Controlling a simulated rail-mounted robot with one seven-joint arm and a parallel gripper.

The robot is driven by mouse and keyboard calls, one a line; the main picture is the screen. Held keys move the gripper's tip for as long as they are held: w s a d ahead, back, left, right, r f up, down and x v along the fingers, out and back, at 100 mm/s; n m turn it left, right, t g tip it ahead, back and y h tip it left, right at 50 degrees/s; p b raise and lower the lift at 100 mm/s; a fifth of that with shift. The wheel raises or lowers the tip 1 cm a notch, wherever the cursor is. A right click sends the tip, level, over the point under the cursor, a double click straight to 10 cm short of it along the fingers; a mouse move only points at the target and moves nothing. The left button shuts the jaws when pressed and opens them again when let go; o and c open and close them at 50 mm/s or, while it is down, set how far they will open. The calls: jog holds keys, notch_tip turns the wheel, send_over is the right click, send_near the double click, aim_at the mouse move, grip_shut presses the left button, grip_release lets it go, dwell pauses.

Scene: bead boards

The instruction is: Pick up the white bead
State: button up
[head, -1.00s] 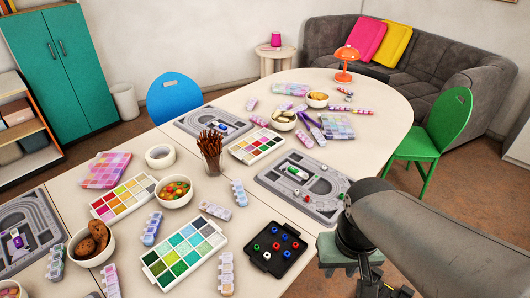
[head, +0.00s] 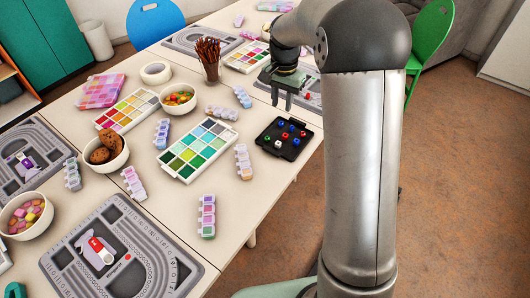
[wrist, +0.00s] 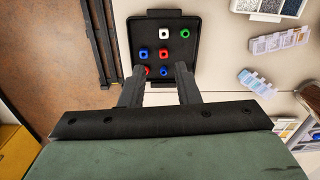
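The white bead (head: 278,143) lies in a black tray (head: 291,154) at the table's right edge, among red, blue and green beads. In the wrist view the white bead (wrist: 164,33) is on the tray's far side, left of a green bead (wrist: 185,33) and above a red bead (wrist: 164,54). My gripper (head: 281,104) is above the table, on the far side of the tray in the head view. In the wrist view my gripper (wrist: 159,71) is open, with its fingertips over the near part of the tray. Nothing is held, and the white bead lies beyond the fingertips.
A paint-like palette of green and blue beads (head: 198,150) lies left of the tray. Bead boxes (head: 243,161) stand nearby. A glass of brown sticks (head: 210,70) stands farther back. Bare table surrounds the tray, and its edge is close on the right.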

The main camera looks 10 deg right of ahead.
jog(key=f, duration=0.1)
jog(key=p, duration=0.2)
send_near(278, 145)
jog(key=f, duration=0.5)
jog(key=w+f, duration=0.1)
jog(key=f, duration=0.2)
jog(key=shift+d+f, duration=0.15)
jog(key=shift+f, duration=0.2)
grip_shut()
